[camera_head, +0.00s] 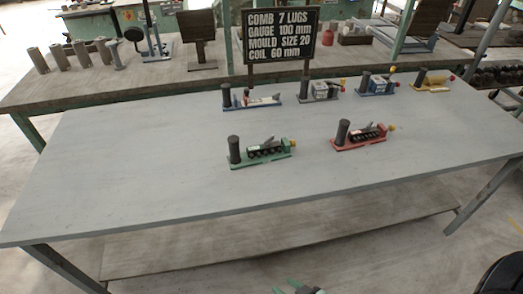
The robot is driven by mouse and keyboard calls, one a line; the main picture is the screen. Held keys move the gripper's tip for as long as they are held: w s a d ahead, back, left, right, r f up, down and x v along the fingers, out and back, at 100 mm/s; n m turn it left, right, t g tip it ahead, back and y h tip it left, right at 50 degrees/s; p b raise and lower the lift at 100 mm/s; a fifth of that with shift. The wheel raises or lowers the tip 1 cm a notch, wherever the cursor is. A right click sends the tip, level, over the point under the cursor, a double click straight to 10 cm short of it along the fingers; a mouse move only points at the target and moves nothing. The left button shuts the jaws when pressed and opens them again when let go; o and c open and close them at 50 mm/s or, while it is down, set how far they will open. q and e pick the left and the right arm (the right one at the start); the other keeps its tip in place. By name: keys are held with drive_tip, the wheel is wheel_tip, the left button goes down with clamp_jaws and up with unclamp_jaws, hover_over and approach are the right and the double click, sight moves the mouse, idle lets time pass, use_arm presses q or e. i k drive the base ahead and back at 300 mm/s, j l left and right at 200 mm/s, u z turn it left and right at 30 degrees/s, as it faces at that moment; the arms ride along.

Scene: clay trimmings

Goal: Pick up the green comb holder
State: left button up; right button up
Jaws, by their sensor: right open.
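The green comb holder (262,160) stands on the near part of the grey table, left of the red holder. It has a green base, a dark upright cylinder at its left end, a dark row of round parts along it and an orange tip at its right end. My right gripper (286,288) shows only in part at the bottom edge, with green fingertips. It is open, in front of and below the table's front edge, well apart from the green holder. My left gripper is out of view.
A red holder (361,143) stands just right of the green one. Blue (250,104), grey (320,99) and yellow (434,90) holders are among those in the back row. A black sign (280,35) stands behind. The table's left and front (130,180) are clear.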

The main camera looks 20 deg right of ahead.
sight(258, 155)
drive_tip(key=l+u, duration=0.1)
drive_tip(key=l, duration=0.35)
drive_tip(key=k+l+u, duration=0.1)
drive_tip(key=l, duration=0.35)
drive_tip(key=k+l+u, duration=0.1)
drive_tip(key=l, duration=0.35)
drive_tip(key=k+l+u, duration=0.1)
drive_tip(key=l, duration=0.35)
drive_tip(key=k+l, duration=0.1)
drive_tip(key=l, duration=0.35)
drive_tip(key=k+l+u, duration=0.15)
drive_tip(key=l, duration=0.3)
drive_tip(key=k+l+u, duration=0.1)
drive_tip(key=l, duration=0.3)
drive_tip(key=i+j+z, duration=0.3)
drive_tip(key=j, duration=0.3)
drive_tip(key=i+j+z, duration=0.3)
drive_tip(key=j, duration=0.35)
drive_tip(key=i+j+z, duration=0.15)
drive_tip(key=j, duration=0.2)
